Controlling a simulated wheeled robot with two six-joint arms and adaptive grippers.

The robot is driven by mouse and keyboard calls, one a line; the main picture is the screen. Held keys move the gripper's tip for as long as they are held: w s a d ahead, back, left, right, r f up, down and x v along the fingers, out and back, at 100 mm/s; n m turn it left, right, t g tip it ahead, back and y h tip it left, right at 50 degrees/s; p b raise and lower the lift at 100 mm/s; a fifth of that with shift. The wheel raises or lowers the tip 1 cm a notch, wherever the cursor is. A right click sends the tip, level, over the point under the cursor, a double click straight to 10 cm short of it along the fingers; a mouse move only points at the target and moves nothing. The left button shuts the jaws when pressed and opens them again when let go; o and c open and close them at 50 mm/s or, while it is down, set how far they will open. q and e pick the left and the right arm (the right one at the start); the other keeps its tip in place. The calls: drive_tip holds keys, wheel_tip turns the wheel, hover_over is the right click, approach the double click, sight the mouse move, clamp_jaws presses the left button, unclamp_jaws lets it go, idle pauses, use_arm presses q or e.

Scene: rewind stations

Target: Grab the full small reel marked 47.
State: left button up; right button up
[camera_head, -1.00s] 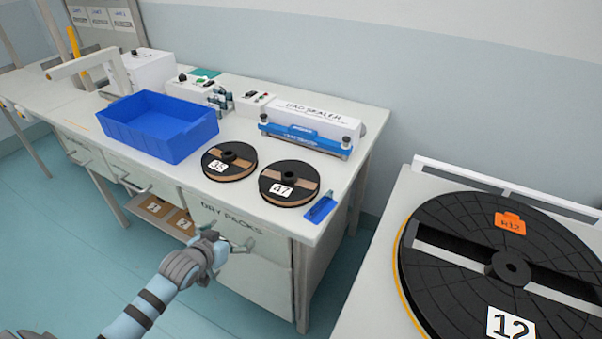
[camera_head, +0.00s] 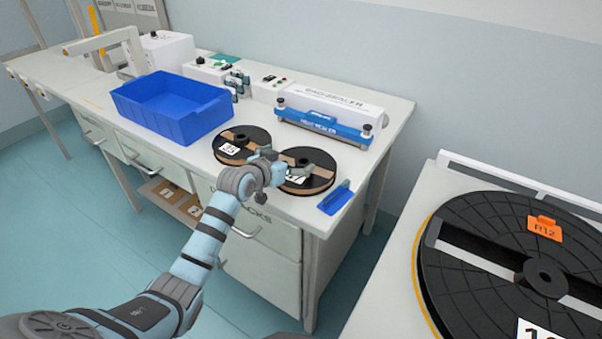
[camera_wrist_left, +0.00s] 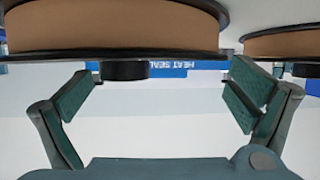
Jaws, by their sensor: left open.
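The reel marked 47 (camera_head: 322,171) lies flat on the bench, a black small reel with a brown wound band and a dark hub. My left gripper (camera_head: 285,165) is open at its near left side and covers part of the reel and its label. In the left wrist view, which looks upside down, the brown-wound edge of this reel (camera_wrist_left: 115,28) fills the top left. There the two open fingers of my gripper (camera_wrist_left: 168,88) stand apart with nothing between them. I cannot tell whether they touch the reel. My right gripper is not in view.
The reel marked 35 (camera_head: 238,147) lies close to the left. A blue bin (camera_head: 172,112) and a heat sealer (camera_head: 322,125) stand behind. A small blue piece (camera_head: 336,198) lies right, near the bench edge. A big reel marked R12 (camera_head: 490,235) lies on the right-hand table.

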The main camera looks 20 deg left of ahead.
use_arm(q)
drive_tip(key=shift+r, duration=0.1)
drive_tip(key=c, duration=1.4)
